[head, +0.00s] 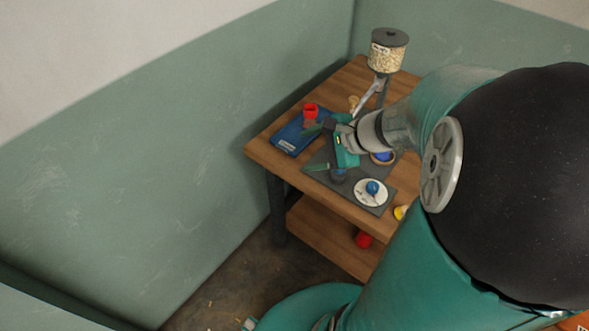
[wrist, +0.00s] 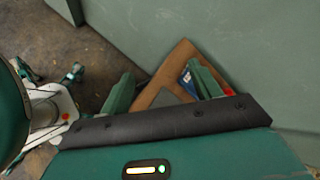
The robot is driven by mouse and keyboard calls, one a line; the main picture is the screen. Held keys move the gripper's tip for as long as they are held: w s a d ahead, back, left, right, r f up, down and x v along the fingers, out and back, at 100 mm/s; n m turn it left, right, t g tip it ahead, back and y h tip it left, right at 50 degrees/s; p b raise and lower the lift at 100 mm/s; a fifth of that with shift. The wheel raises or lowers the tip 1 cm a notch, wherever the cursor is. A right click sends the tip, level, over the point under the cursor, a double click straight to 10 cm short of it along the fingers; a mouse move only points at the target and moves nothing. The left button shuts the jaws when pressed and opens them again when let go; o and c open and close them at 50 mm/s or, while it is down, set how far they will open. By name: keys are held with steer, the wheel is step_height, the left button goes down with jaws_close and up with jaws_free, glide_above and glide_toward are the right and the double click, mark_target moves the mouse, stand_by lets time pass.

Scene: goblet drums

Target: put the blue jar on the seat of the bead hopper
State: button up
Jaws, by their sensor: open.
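The bead hopper (head: 389,52) stands at the back of the wooden table, a clear container of pale beads with a dark lid. A small round blue thing (head: 372,188) sits on a white disc near the front of a grey mat. Another blue thing (head: 383,157) shows behind it, partly hidden by my arm. I cannot tell which is the blue jar, and the hopper's seat is not clear to see. My gripper (head: 315,148) is open over the mat's left side, fingers pointing left, apart from both blue things. Its open fingers (wrist: 163,85) show empty in the wrist view.
A blue flat item (head: 287,139) lies at the table's left edge with a red cup-like thing (head: 310,111) at it. A yellow thing (head: 400,212) is at the front edge. A red ball (head: 364,240) is on the lower shelf. Green walls stand close behind and left.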

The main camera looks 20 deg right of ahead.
steer(key=s+a+r+n+g+h, duration=0.2)
steer(key=s+a+r+n+h, duration=0.4)
steer(key=n, duration=1.2)
steer(key=s+a+r, duration=0.3)
steer(key=s+a, duration=0.1)
steer(key=s, duration=0.1)
steer(key=shift+n, duration=0.4)
steer(key=shift+d, duration=0.15)
